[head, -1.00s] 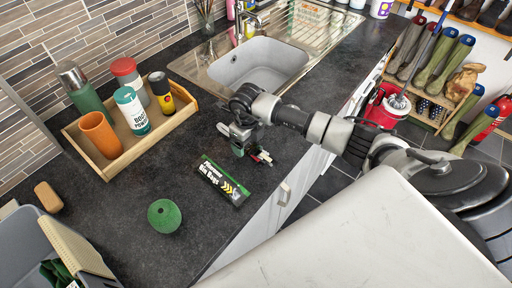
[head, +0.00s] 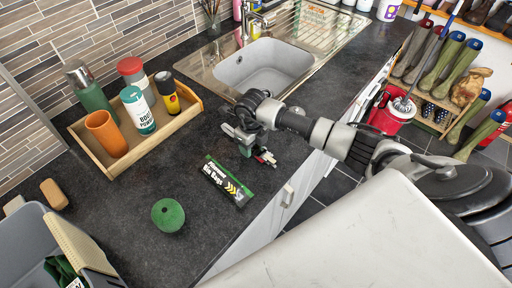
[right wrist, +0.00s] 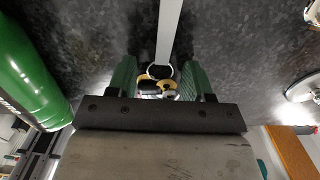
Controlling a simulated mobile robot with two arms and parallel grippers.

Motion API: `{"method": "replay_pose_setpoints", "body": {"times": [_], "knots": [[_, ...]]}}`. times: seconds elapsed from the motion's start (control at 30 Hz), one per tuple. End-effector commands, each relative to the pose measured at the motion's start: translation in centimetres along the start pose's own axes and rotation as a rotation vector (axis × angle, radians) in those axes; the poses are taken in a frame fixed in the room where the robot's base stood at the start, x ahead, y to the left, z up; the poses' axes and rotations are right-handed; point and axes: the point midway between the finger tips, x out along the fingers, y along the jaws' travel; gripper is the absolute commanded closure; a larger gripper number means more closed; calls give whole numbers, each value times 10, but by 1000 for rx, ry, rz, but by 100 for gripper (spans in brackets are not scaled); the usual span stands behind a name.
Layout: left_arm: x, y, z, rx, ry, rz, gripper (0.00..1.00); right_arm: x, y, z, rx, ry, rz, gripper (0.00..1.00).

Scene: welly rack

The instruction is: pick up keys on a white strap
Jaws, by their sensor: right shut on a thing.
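The keys on a white strap show in the right wrist view as a ring with gold and dark pieces (right wrist: 158,84). The white strap (right wrist: 169,30) runs from the ring to the top of that picture. My right gripper (right wrist: 160,80) has green fingers on either side of the ring and is shut on the keys. In the head view my right gripper (head: 250,148) is low over the dark counter, between the sink and the bin bags box. Small red and pale bits (head: 266,158) show beside its fingers. The fingers hide much of the keys. My left gripper is not in view.
A bin bags box (head: 227,182) and a green round thing (head: 168,215) lie on the counter (head: 150,255). A wooden tray (head: 112,173) with bottles and cups stands at the left. The sink (head: 262,62) is behind my gripper. A grey bin (head: 22,248) is front left.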

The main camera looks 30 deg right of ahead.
Motion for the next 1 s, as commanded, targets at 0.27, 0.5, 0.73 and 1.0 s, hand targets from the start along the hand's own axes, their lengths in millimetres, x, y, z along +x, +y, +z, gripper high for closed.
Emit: {"method": "replay_pose_setpoints", "body": {"times": [0.27,0.5,0.73,1.0], "knots": [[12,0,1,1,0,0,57,-23,-1,1,-2,-6,-3,77],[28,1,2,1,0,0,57,-56,-2,-34,-1,-1,-4,77],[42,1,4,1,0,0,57,-84,-2,-79,-1,-1,-5,77],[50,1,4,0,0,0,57,-105,-1,-111,1,-1,-2,77]]}}
